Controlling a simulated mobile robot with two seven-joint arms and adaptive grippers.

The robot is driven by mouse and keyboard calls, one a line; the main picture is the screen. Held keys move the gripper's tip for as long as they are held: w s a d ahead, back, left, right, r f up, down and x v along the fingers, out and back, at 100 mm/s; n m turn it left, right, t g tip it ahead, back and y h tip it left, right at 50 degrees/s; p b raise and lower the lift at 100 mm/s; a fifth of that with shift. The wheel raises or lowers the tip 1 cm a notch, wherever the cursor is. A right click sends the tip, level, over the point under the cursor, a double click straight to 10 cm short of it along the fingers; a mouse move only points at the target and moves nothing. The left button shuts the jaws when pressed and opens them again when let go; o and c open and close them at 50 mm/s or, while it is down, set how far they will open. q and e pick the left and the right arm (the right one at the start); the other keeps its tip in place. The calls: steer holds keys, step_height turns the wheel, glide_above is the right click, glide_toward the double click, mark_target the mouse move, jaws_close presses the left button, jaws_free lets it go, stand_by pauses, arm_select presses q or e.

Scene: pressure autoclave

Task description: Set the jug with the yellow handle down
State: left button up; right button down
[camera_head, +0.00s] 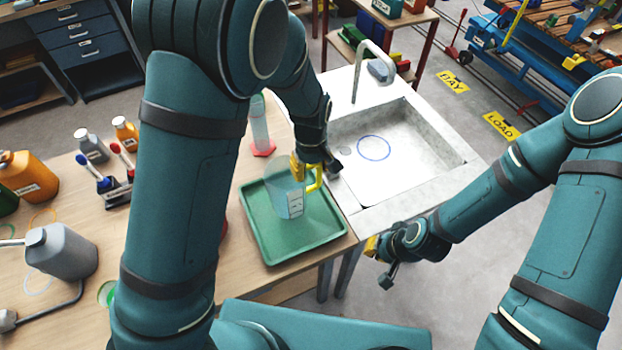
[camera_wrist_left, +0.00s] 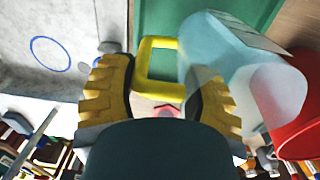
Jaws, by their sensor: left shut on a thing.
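The clear jug (camera_head: 286,196) with a scale on its side is upright over the green tray (camera_head: 262,236). I cannot tell whether its base touches the tray. Its yellow handle (camera_head: 317,178) faces right, towards the sink. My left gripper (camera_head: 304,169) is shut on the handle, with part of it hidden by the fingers. In the left wrist view the handle (camera_wrist_left: 160,62) shows between the yellow finger pads, and the bluish jug body (camera_wrist_left: 235,65) is beside it on the right. My right gripper (camera_head: 378,260) is away from the jug, in front of the sink; its opening is unclear.
The sink (camera_head: 400,145) with a blue ring inside adjoins the tray on the right. A red-based cylinder (camera_head: 261,130) stands behind the tray. Grey bottles (camera_head: 62,250), orange bottles (camera_head: 27,176) and a small rack (camera_head: 117,192) stand on the wooden bench to the left.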

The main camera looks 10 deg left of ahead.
mark_target(313, 186)
arm_select(q)
steer(key=shift+f, duration=1.9)
steer(key=shift+f+b, duration=0.2)
steer(key=shift+b, duration=0.1)
steer(key=o, duration=1.3)
steer(key=shift+c, duration=0.2)
steer(key=shift+r, duration=0.1)
steer(key=shift+r, duration=0.25)
step_height(313, 186, up, 12)
steer(key=shift+s+a+f+p, duration=0.1)
steer(key=shift+a+p, duration=0.05)
steer(key=shift+p, duration=0.55)
